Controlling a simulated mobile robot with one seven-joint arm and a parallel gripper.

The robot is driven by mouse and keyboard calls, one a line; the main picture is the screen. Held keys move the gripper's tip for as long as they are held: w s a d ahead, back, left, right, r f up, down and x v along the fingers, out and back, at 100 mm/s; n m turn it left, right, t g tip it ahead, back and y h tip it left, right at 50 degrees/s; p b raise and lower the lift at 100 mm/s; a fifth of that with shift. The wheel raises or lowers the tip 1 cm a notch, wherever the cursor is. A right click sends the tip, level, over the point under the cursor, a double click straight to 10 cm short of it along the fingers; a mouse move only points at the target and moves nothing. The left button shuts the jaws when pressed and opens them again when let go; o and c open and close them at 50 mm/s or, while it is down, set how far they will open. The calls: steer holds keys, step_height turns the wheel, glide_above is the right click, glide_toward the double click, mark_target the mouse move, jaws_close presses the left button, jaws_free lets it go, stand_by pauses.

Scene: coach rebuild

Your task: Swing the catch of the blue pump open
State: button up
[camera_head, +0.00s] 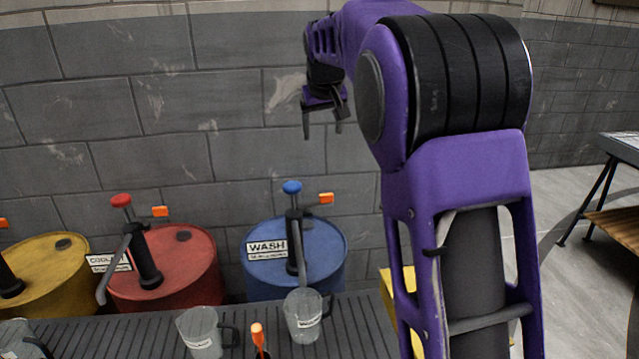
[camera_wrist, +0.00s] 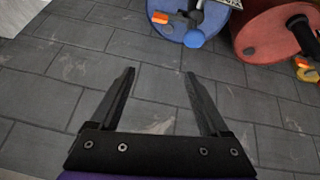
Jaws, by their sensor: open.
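The blue pump (camera_head: 293,235) stands upright on a blue drum (camera_head: 325,265) with a WASH label, in the middle of the head view. It has a blue knob (camera_head: 291,187) on top. An orange catch (camera_head: 326,198) sits just right of the pump's upper part. In the wrist view, the catch (camera_wrist: 160,17) and the blue knob (camera_wrist: 194,39) show upside down at the top. My gripper (camera_head: 322,130) is open and empty, raised above the blue pump in the picture and apart from it. In the wrist view, its fingers (camera_wrist: 159,73) frame only bare wall.
A red drum (camera_head: 190,265) with a similar pump stands to the left, and a yellow drum (camera_head: 55,270) farther left. Clear jugs (camera_head: 303,322) stand on the ribbed bench (camera_head: 360,325) in front. A block wall (camera_head: 230,110) rises behind. My arm covers the right middle.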

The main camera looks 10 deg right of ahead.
steer(key=m+g, duration=0.1)
steer(key=g, duration=0.1)
glide_toward(327, 195)
steer(key=shift+y, duration=0.3)
steer(key=x, duration=0.9)
steer(key=shift+w+d+f+p, duration=0.1)
steer(key=shift+w+d+p, duration=0.1)
steer(key=shift+p, duration=0.2)
steer(key=shift+s, duration=0.1)
jaws_close()
stand_by(0.5)
